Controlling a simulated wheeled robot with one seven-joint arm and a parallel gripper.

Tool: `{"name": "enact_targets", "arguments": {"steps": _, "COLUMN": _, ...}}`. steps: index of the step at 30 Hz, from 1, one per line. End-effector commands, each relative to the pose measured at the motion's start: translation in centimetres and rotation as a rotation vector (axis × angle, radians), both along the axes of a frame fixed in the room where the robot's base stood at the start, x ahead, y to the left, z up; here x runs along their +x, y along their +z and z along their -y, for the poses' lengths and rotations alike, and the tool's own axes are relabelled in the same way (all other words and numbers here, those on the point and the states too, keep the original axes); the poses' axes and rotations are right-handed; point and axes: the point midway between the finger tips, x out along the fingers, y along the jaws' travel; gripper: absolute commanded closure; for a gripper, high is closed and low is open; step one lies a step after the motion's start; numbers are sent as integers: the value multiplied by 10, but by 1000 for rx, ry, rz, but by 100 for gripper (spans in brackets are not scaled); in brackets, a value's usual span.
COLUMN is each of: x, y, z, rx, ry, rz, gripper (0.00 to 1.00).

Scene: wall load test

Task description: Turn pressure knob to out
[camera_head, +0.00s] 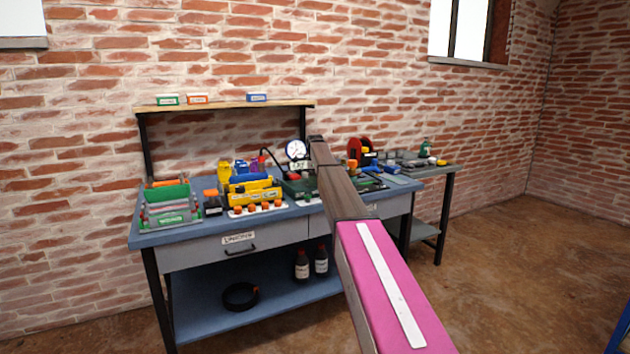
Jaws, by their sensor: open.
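A round white-faced gauge (297,149) with a blue rim stands toward the back of the blue workbench (175,238), just left of my arm. A small pale display or label (299,166) shows below it. A dark green case (297,187) sits in front of the gauge, partly covered by my arm. I cannot make out a pressure knob or its setting; it may be too small or hidden behind my arm. My pink and dark arm reaches from the bottom right up across the bench. My gripper does not show.
Green bins (165,207), a yellow case (253,192) and orange-capped items crowd the bench's left. A red reel (360,148) and tools lie right of my arm. Two dark bottles (302,265) and a black ring (240,296) are on the lower shelf.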

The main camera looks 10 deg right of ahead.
Motion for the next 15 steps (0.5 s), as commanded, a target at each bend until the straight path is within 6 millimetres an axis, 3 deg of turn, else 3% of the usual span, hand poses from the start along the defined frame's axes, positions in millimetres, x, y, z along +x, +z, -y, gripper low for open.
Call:
{"name": "enact_targets", "arguments": {"steps": 1, "x": 0, "y": 0, "z": 0, "rx": 0, "ry": 0, "rz": 0, "gripper": 17}}
{"name": "enact_targets", "arguments": {"steps": 5, "x": 0, "y": 0, "z": 0, "rx": 0, "ry": 0, "rz": 0, "gripper": 59}}
{"name": "enact_targets", "arguments": {"steps": 6, "x": 0, "y": 0, "z": 0, "rx": 0, "ry": 0, "rz": 0, "gripper": 63}}
{"name": "enact_targets", "arguments": {"steps": 15, "x": 0, "y": 0, "z": 0, "rx": 0, "ry": 24, "rz": 0, "gripper": 63}}
